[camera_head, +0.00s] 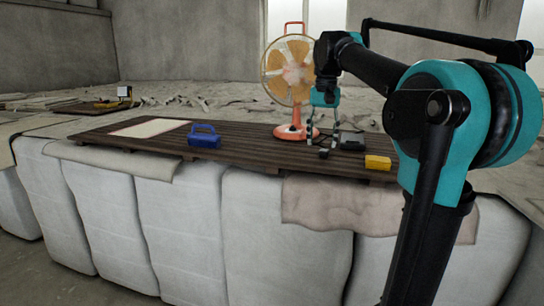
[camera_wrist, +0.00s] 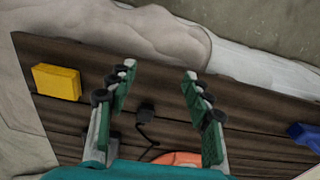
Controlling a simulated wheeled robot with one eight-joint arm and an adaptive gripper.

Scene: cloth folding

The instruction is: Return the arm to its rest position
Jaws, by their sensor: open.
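My gripper (camera_head: 327,137) hangs over the right part of the dark wooden board in the head view, in front of the orange fan. In the wrist view my gripper (camera_wrist: 160,82) has its two green fingers spread wide, with nothing held between them. A pale flat cloth (camera_head: 150,127) lies at the board's left end in the head view. My teal and black arm reaches in from the right and bends down to the gripper.
The wooden board (camera_head: 245,151) lies on white padded sacks (camera_head: 180,225). On it are an orange fan (camera_head: 290,72), a blue object (camera_head: 204,136), a yellow block (camera_head: 377,162) and a small dark object (camera_head: 352,145). The yellow block (camera_wrist: 56,82) and blue object (camera_wrist: 304,136) also show in the wrist view.

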